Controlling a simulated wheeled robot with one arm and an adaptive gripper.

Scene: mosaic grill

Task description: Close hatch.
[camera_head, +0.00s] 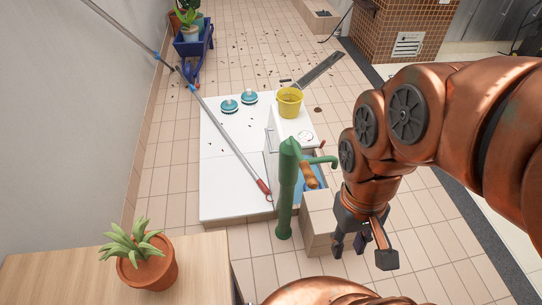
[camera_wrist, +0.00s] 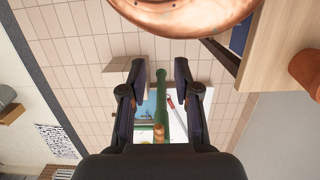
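I cannot tell for certain which thing is the hatch. A white slatted panel (camera_head: 408,44) is set in the brown mosaic-tiled block (camera_head: 376,30) at the top of the head view; whether it opens is unclear. My gripper (camera_head: 362,250) hangs at the lower right of the head view, far in front of that block. In the wrist view my gripper (camera_wrist: 160,75) has its fingers apart with nothing held between them.
A green pump (camera_head: 287,190) stands left of my gripper, beside a low tiled ledge (camera_head: 320,215). Behind it are a yellow bucket (camera_head: 290,102) and a long pole (camera_head: 228,140). A wooden table (camera_head: 60,275) with a potted plant (camera_head: 147,265) is at lower left. Tiled floor lies right.

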